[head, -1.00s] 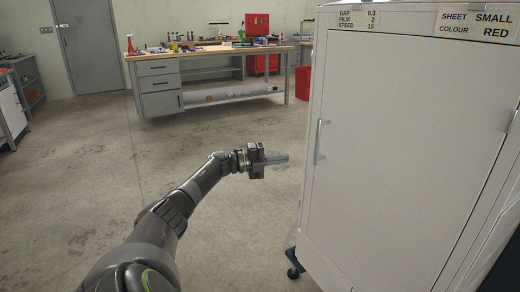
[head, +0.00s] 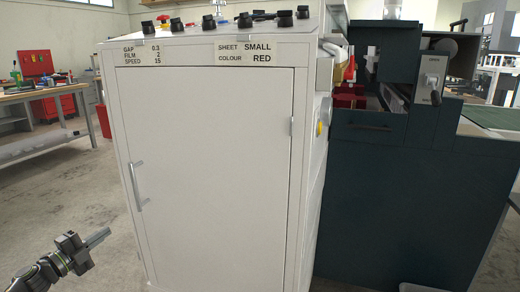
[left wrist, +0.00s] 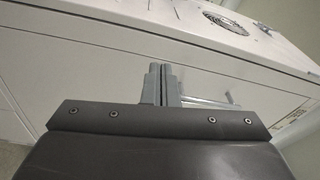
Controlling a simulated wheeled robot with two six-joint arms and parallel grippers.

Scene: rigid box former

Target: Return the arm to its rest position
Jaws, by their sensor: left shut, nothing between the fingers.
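My left gripper (head: 97,238) is at the lower left of the head view, in the open air to the left of the white cabinet. Its fingers are shut together with nothing between them, and they point right toward the cabinet. The shut fingers also show in the left wrist view (left wrist: 162,82), in front of the cabinet's pale side. My right gripper is not in view.
The white cabinet (head: 215,180) has a closed door with a handle (head: 138,186) and several dark knobs on top. A dark green machine (head: 410,200) stands at right. A workbench (head: 45,112) is at the far left. Bare floor (head: 60,195) lies left of the cabinet.

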